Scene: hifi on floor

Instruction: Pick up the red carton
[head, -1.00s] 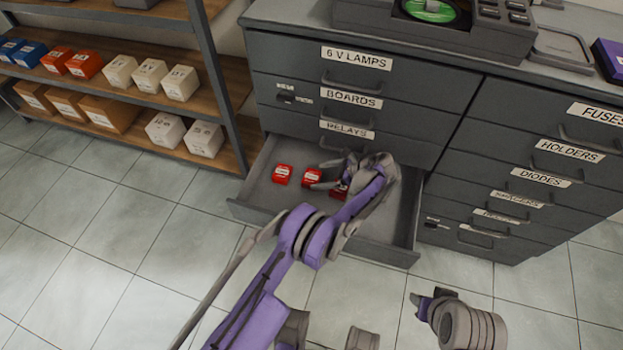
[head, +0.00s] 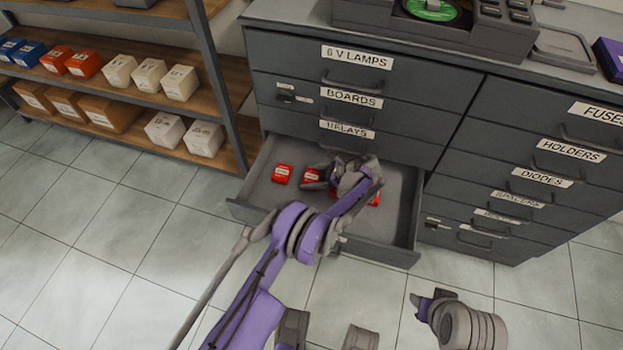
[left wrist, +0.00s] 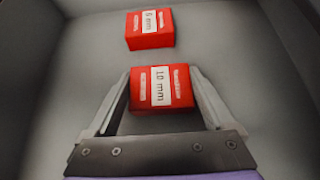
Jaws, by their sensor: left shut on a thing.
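My left gripper (head: 318,174) is inside the open drawer, its fingers on either side of a red carton (head: 312,178). In the left wrist view this carton (left wrist: 161,88) reads 10 mm. It sits between the two fingers, and the gripper is shut on it. I cannot tell whether it is clear of the drawer floor. A second red carton (head: 282,173) is to its left; in the left wrist view it (left wrist: 150,29) reads 6 mm. Another red carton (head: 374,199) is partly hidden under my left wrist.
The open drawer (head: 252,200) is below the drawer labelled RELAYS in a grey cabinet (head: 420,90). Its walls surround the cartons. A shelf (head: 215,90) with boxes stands at the left. The tiled floor (head: 120,230) in front is clear.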

